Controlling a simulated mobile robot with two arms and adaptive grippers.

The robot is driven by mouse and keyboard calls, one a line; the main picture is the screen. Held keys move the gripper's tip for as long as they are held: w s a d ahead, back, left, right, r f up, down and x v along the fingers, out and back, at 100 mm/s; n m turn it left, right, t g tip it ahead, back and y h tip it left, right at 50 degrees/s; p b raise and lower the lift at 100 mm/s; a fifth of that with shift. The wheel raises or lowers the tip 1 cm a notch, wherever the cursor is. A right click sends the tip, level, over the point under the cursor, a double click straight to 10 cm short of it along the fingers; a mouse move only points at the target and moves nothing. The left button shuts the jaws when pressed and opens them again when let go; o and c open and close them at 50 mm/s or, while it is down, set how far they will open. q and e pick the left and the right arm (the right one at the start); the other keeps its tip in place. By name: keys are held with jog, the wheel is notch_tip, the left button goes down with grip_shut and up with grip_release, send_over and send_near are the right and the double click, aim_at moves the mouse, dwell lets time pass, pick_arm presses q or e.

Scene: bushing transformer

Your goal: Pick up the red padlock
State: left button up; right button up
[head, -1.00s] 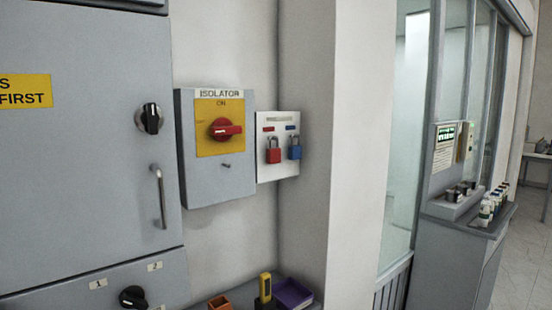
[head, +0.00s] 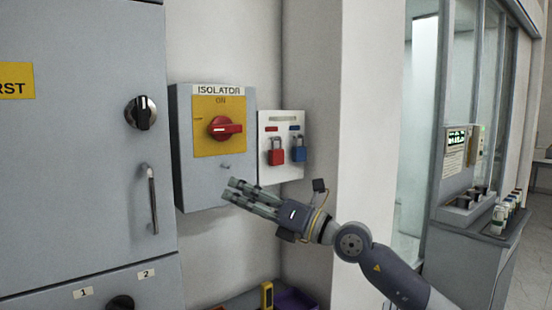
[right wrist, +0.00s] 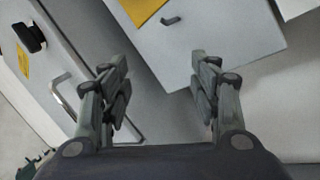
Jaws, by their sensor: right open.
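The red padlock (head: 276,157) hangs on a white board (head: 284,178) on the wall, with a blue padlock (head: 299,154) hanging to its right. My right gripper (head: 232,190) is open and empty. In the head view it appears below and left of the red padlock, in front of the lower part of the isolator box. In the right wrist view the fingers (right wrist: 160,85) are spread, with bare wall and the isolator box beyond them. The red padlock does not show clearly in the right wrist view. My left gripper is not in view.
The grey isolator box (head: 194,187) with its red rotary switch (head: 222,128) stands out from the wall left of the board. A grey cabinet (head: 75,200) with a handle is at left. A wall column (head: 365,110) is at right. Trays sit below.

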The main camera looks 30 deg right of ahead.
jog(key=d+r+n+h, duration=0.2)
jog(key=d+r+h, duration=0.3)
jog(key=d, duration=0.3)
jog(key=m+h, duration=0.1)
jog(key=h, duration=0.3)
send_near(279, 151)
jog(key=shift+t+h, duration=0.3)
jog(key=shift+h, duration=0.1)
jog(key=w+p, duration=0.2)
jog(key=w, duration=0.1)
jog(key=w+p, duration=0.2)
jog(key=w, duration=0.1)
jog(key=w+a+p, duration=0.1)
jog(key=w+p, duration=0.1)
jog(key=w, duration=0.1)
jog(key=shift+w+f, duration=0.15)
jog(key=shift+w, duration=0.25)
jog(key=shift+s, duration=0.1)
jog(key=c, duration=1.2)
